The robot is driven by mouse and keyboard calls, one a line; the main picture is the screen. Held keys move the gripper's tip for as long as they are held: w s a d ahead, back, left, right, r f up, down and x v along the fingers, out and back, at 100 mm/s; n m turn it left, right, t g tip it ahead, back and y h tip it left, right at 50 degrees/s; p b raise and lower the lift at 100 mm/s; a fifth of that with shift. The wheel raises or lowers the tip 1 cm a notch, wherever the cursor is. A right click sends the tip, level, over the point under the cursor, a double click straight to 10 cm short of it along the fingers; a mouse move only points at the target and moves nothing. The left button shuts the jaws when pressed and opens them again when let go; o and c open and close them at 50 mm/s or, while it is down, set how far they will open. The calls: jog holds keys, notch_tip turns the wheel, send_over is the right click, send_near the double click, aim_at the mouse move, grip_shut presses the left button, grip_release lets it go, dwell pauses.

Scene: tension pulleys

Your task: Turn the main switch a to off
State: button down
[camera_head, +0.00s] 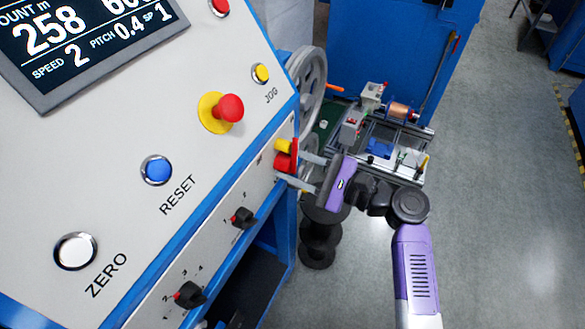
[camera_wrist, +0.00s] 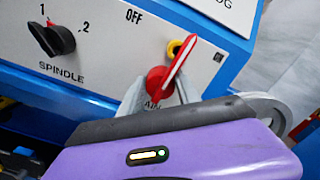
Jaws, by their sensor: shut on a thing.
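The main switch is a red rotary handle (camera_wrist: 157,80) with a pale stripe, on the lower grey panel in the wrist view. Its long end points up and to the right, away from the OFF label (camera_wrist: 133,15), which is up and to the left. A yellow piece (camera_wrist: 173,47) shows behind that end. The label below is partly hidden; only its last letters show. The switch also shows in red in the head view (camera_head: 285,162). My purple gripper (camera_head: 291,168) has its two grey fingers on either side of the red handle, shut on it.
A black spindle selector (camera_wrist: 52,40) sits left of the switch in the wrist view. The head view shows a red emergency button (camera_head: 229,107) above and another black selector (camera_head: 242,217) below. A large grey pulley (camera_head: 308,80) stands close behind the panel edge. Open floor lies right.

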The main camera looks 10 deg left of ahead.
jog(key=n+b, duration=0.1)
jog(key=n, duration=0.1)
jog(key=n+b, duration=0.4)
jog(key=shift+s+f, duration=0.1)
jog(key=shift+f, duration=0.25)
jog(key=shift+n+b, duration=1.6)
jog(key=shift+n, duration=0.6)
jog(key=shift+r, duration=0.1)
jog(key=shift+s+a, duration=0.1)
jog(key=c, duration=0.9)
grip_release()
jog(key=shift+r, duration=0.15)
jog(key=shift+d, duration=0.2)
